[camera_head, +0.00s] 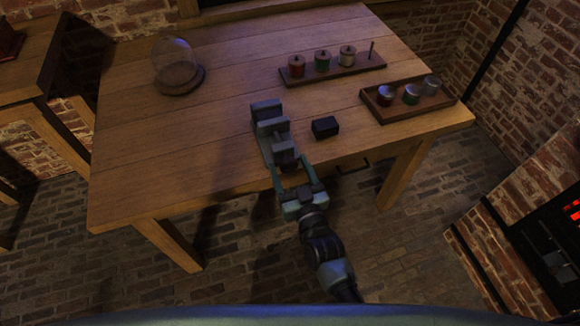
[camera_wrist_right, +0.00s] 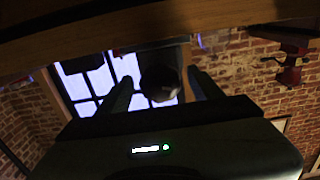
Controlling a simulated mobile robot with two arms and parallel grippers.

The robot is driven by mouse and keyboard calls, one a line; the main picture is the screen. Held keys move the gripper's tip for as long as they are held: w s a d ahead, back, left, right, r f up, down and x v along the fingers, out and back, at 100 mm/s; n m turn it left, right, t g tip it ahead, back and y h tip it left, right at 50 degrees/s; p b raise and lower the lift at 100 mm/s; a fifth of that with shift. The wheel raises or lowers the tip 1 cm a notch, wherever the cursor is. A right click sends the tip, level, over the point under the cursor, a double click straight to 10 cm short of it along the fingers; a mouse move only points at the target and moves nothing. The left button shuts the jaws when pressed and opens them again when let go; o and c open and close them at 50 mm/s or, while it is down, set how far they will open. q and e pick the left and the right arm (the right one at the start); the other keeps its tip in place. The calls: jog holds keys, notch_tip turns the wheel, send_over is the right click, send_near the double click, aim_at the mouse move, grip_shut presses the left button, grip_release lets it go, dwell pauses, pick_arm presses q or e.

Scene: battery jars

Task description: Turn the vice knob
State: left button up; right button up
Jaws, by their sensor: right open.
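The grey vice (camera_head: 268,128) is fixed at the front edge of the wooden table. Its front end, with the knob (camera_head: 287,161), points toward me. My right gripper (camera_head: 290,172) is at the table's front edge, with its fingers open on either side of the knob. In the right wrist view, a dark round end, which looks like the knob (camera_wrist_right: 160,82), sits between the two open fingers of my right gripper (camera_wrist_right: 163,85). Gaps show beside it, and I cannot tell whether either finger touches it. My left gripper is not in view.
A small black block (camera_head: 325,127) lies right of the vice. A peg board (camera_head: 335,72) and a tray (camera_head: 420,107), both holding jars, stand at the right. A glass dome (camera_head: 175,62) stands at the back left. The table's left middle is clear.

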jog(key=c, duration=1.4)
jog(key=shift+m, duration=0.7)
jog(key=o, duration=1.4)
jog(key=v, duration=0.8)
jog(key=shift+w, duration=0.1)
